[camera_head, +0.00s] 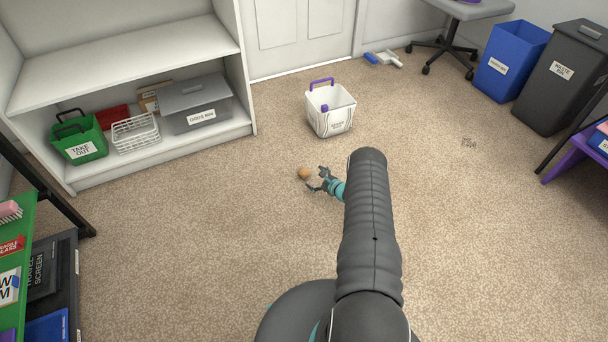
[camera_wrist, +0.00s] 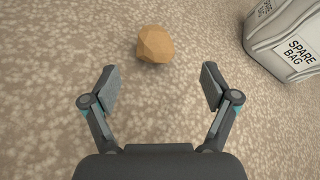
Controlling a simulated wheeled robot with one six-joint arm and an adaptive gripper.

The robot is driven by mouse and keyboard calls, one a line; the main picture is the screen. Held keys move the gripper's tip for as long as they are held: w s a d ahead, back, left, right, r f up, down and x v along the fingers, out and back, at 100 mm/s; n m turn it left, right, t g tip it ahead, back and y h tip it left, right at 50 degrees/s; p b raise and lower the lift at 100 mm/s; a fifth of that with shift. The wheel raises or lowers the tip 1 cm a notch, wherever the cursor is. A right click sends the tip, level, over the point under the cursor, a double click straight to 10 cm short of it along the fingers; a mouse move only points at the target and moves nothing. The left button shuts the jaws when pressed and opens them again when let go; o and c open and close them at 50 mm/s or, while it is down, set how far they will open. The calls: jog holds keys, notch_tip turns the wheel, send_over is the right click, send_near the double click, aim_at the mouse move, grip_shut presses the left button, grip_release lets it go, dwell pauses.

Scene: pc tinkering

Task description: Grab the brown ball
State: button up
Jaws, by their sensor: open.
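The brown ball (camera_head: 304,173) lies on the carpet near the middle of the room in the head view. It looks faceted and light brown in the wrist view (camera_wrist: 155,44). My gripper (camera_head: 317,179) is open and empty, just to the right of the ball in the head view. In the wrist view the fingertips of my gripper (camera_wrist: 160,78) are spread apart, and the ball lies beyond them, slightly left of the middle line. The ball is not between the fingers. No part of the ball is hidden in the wrist view.
A white spare bag (camera_head: 331,113) with a purple handle stands behind the ball; it also shows at the right of the wrist view (camera_wrist: 290,40). A white shelf (camera_head: 130,160) with bins stands at the left. The carpet around the ball is clear.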

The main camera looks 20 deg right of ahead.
aim_at(307, 174)
jog(key=x, duration=0.2)
jog(key=a+x, duration=0.1)
jog(key=x, duration=0.1)
jog(key=shift+w+a+f, duration=0.2)
jog(key=shift+w, duration=0.4)
jog(key=c, duration=0.9)
